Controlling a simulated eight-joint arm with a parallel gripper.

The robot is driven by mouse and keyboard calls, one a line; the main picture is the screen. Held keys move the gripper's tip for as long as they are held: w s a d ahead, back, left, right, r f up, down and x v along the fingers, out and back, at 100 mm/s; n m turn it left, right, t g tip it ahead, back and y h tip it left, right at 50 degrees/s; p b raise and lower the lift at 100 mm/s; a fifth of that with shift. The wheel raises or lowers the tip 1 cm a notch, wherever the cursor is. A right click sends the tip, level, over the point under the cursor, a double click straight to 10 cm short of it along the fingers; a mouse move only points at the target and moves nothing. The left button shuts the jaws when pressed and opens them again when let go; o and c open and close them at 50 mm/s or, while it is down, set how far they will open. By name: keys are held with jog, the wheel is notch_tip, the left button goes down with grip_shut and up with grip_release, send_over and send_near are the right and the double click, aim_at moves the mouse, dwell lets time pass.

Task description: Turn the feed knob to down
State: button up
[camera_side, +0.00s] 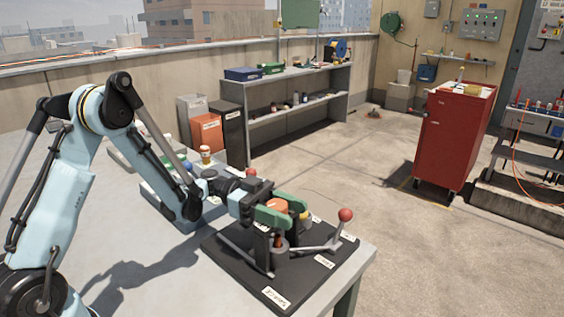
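A black panel (225,250) with several small white labels lies near the table's front right corner. I cannot read the labels, so I cannot tell which control is the feed knob. A grey lever with a red ball (345,214) reaches to the right from the panel. The near finger hides some of the controls.
The grey table (185,270) has bare room left of the panel. Behind my gripper are a red-topped post (205,152) and other fixtures, partly hidden by my arm. A shelf (290,105) and a red cabinet (452,135) stand away on the floor.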

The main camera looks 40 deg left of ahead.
jog(key=shift+c, duration=0.7)
jog(key=shift+s+m+g, duration=0.15)
jog(key=shift+m+g, duration=0.6)
jog(key=shift+g, duration=0.4)
jog(key=shift+s+m+g, duration=0.1)
jog(key=shift+m+g, duration=0.65)
jog(key=shift+g, duration=0.4)
jog(key=o, duration=1)
jog(key=shift+c, duration=0.2)
